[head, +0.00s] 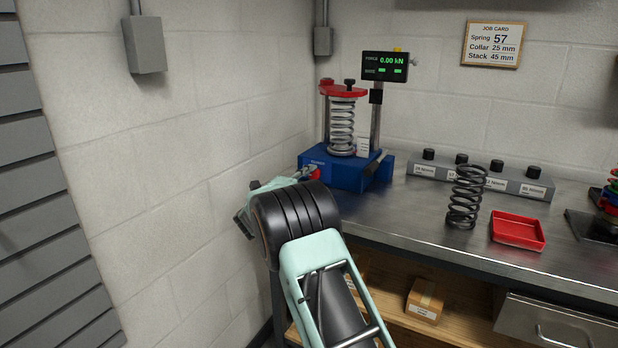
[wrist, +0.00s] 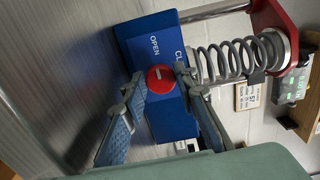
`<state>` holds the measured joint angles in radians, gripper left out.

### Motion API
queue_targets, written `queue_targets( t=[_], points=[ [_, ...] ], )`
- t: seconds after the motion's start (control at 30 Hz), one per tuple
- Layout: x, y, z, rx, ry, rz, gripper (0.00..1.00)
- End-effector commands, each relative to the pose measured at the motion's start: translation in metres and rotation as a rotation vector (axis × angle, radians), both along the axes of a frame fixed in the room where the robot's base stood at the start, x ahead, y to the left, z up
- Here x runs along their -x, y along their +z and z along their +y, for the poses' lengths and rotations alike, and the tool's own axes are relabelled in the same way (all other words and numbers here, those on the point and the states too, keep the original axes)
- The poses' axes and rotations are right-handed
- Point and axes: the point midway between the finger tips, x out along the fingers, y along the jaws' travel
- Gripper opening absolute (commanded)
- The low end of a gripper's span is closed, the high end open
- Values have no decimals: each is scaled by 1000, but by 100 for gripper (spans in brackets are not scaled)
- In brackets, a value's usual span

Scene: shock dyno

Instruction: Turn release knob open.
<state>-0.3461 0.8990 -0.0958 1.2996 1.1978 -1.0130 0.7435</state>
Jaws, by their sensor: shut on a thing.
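The red release knob (wrist: 161,79) sits on the front of the blue dyno base (wrist: 155,38). A short white line on the knob lies roughly level in the wrist view. The label "OPEN" shows on the base, and a second label beginning "CL" is partly hidden. My gripper (wrist: 160,82) is shut on the knob, with one finger on each side of it. In the head view my gripper (head: 312,172) reaches the left front of the blue base (head: 350,172), and my arm hides part of it. A silver spring (head: 342,126) stands on the dyno below a red plate (head: 343,91).
A display (head: 385,66) on the dyno reads 0.00 kN. To the right on the metal bench are a grey block with black knobs (head: 480,178), a dark spring (head: 466,196) and a red tray (head: 518,230). The block wall (head: 210,110) is close on the left.

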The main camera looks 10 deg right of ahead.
Motion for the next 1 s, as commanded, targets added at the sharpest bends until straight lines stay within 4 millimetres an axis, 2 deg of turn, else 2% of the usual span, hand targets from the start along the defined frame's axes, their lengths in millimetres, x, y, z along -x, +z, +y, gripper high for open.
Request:
queue_targets(
  t=[0.27,0.3,0.47,1.0],
  points=[
    [0,0,0,2,0,0,3],
    [0,0,0,1,0,0,28],
    [0,0,0,1,0,0,44],
    [0,-5,1,-47,1,-28,44]
  ],
)
